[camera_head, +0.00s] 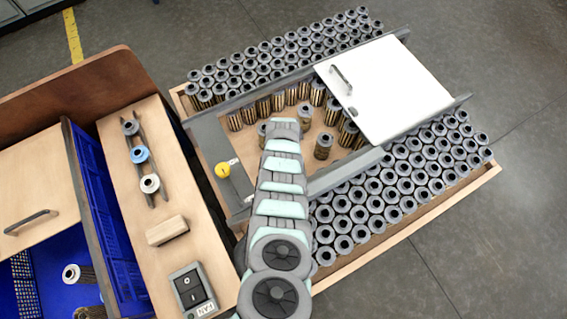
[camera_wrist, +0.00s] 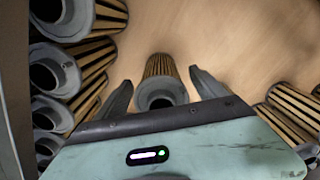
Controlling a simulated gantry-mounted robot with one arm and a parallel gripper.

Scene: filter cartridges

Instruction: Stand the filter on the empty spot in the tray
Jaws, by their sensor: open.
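The wooden tray (camera_head: 420,246) holds dense rows of upright grey-topped filters on both sides. Its middle bay has a bare wooden floor (camera_head: 300,150) with fewer filters along its back and right. One filter (camera_wrist: 161,92) stands between the two fingers of my gripper (camera_wrist: 160,88) in the wrist view, with bare wood beyond it. The fingers are open, one on each side, and I cannot see contact. In the head view my gripper (camera_head: 284,128) is over the middle bay and hides what is under it. One filter (camera_head: 323,146) stands apart to its right.
A white cover (camera_head: 385,88) with a handle lies over the bay's right part. Metal rails (camera_head: 345,172) border the bay. In the wrist view several filters (camera_wrist: 62,72) crowd the left; others (camera_wrist: 290,115) stand right.

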